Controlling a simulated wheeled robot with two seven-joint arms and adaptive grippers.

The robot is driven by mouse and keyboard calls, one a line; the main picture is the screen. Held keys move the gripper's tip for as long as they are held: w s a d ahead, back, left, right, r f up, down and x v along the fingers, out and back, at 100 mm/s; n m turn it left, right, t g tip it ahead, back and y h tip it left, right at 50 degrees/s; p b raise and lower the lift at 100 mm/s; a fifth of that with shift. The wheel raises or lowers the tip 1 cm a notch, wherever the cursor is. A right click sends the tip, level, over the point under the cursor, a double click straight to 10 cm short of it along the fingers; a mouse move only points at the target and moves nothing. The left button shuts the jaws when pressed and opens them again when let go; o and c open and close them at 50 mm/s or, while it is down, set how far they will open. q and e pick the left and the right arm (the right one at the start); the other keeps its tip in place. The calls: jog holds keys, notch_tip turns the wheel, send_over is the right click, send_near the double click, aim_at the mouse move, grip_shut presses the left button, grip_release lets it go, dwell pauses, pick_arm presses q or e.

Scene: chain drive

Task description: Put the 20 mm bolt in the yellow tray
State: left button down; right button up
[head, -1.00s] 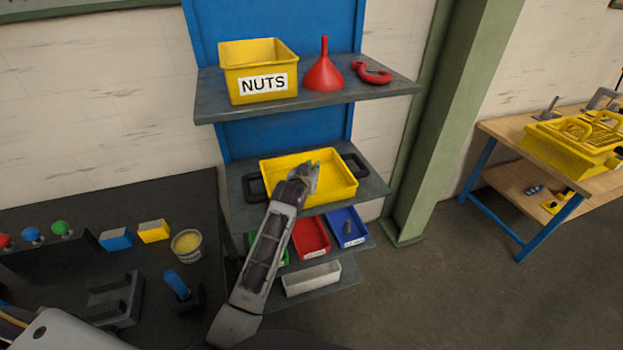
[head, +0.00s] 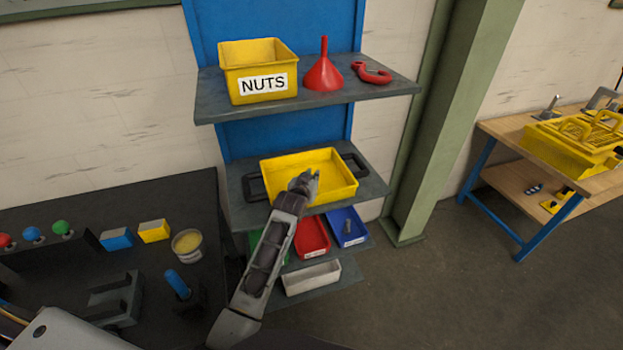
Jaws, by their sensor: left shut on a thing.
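The yellow tray (head: 341,187) with black handles stands on the middle shelf and looks empty where I can see into it. My left gripper (head: 310,181) is over the front part of this tray, its arm coming up from below. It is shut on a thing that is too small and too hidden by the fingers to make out. I cannot pick out the 20 mm bolt for sure. My right gripper is not in view.
Below are a red bin (head: 312,236), a blue bin (head: 346,225) with a grey thing in it, and a partly hidden green bin. The upper shelf (head: 310,101) overhangs the tray, with a NUTS box (head: 258,63) and red funnel (head: 323,72).

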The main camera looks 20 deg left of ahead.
pick_arm(q)
jog(key=c, duration=1.4)
grip_release()
jog(key=shift+f, duration=0.1)
jog(key=shift+b+v, duration=0.35)
jog(key=shift+v, duration=5.7)
jog(key=shift+w, duration=0.1)
